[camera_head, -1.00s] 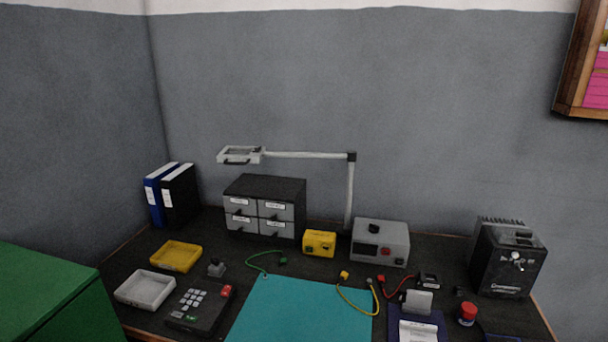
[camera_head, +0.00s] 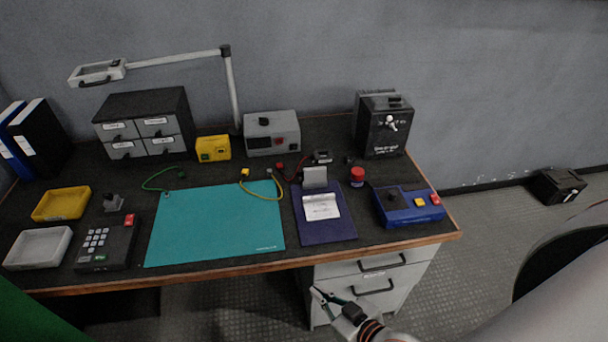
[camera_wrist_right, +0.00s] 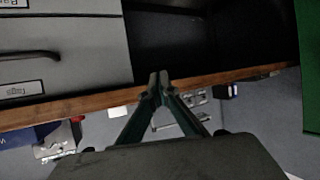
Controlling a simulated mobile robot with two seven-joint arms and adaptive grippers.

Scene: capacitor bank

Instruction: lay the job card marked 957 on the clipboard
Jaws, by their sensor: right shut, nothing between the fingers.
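The clipboard (camera_head: 330,228) is a dark blue board with a silver clip at its top, lying near the front edge of the desk. A white sheet with print (camera_head: 321,206) lies on it below the clip; its print is too small to read. I cannot make out a card marked 957 in either view. My right gripper (camera_head: 323,294) is shut and empty in front of the desk, below the clipboard, by the drawers. In the right wrist view its fingertips (camera_wrist_right: 159,80) meet, with nothing between them. My left gripper is not in view.
A teal mat (camera_head: 215,222) lies left of the clipboard; a blue button box (camera_head: 408,207) and a red button (camera_head: 357,177) are to its right. White drawers (camera_head: 370,275) are under the wooden desk edge. Yellow (camera_head: 62,203) and white (camera_head: 38,248) trays stand at left.

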